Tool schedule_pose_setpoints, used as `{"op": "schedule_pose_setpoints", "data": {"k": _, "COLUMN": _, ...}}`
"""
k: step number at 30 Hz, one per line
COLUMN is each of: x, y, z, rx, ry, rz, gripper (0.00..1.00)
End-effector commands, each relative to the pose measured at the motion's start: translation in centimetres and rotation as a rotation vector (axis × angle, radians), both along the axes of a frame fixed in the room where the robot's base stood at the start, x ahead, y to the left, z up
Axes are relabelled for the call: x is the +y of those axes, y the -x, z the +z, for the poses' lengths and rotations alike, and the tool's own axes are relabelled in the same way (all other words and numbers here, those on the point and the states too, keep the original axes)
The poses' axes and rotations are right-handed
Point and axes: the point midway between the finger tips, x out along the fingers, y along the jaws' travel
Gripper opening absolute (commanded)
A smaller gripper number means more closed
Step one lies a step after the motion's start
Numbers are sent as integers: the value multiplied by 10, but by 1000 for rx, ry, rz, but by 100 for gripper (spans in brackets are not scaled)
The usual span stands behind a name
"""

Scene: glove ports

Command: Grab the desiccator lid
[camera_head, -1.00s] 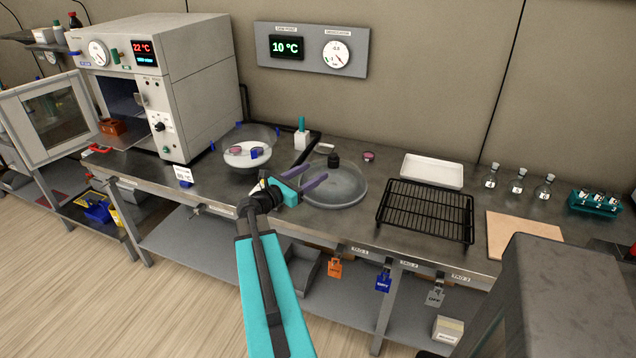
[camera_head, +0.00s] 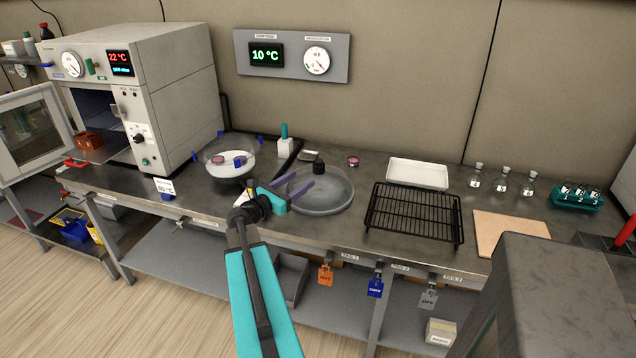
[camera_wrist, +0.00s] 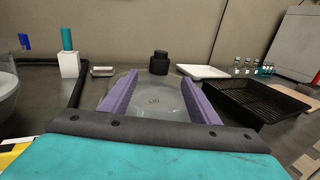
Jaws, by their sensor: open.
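The desiccator lid (camera_head: 325,200) is a clear round glass dome with a black knob (camera_head: 318,167). It rests on the steel bench, right of the glass desiccator bowl (camera_head: 225,170), which holds a white plate with small dishes. In the wrist view the lid (camera_wrist: 150,103) is ahead, with its black knob (camera_wrist: 159,62) centred beyond the fingertips. My gripper (camera_head: 301,177) is open and empty. Its two purple fingers (camera_wrist: 160,77) appear over the near part of the lid, with the knob in line with the gap. I cannot tell whether they touch the glass.
A black wire rack (camera_head: 413,213) and white tray (camera_head: 418,173) stand right of the lid. A white block with a teal-handled tool (camera_head: 285,144) is behind left. A vacuum oven (camera_head: 140,95) with its door open is at far left. Flasks (camera_head: 502,182) stand at right.

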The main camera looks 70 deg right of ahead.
Motion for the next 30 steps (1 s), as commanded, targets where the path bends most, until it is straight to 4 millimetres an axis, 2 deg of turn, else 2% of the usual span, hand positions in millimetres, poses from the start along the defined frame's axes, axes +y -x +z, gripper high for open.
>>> {"op": "schedule_pose_setpoints", "data": {"k": 6, "x": -32, "y": 10, "z": 1, "rx": -1, "ry": -1, "rz": -1, "gripper": 56}}
{"op": "schedule_pose_setpoints", "data": {"k": 12, "x": -52, "y": 17, "z": 1, "rx": 0, "ry": 0, "rz": 1, "gripper": 56}}
{"op": "schedule_pose_setpoints", "data": {"k": 30, "x": -62, "y": 20, "z": 1, "rx": 0, "ry": 0, "rz": 2, "gripper": 56}}
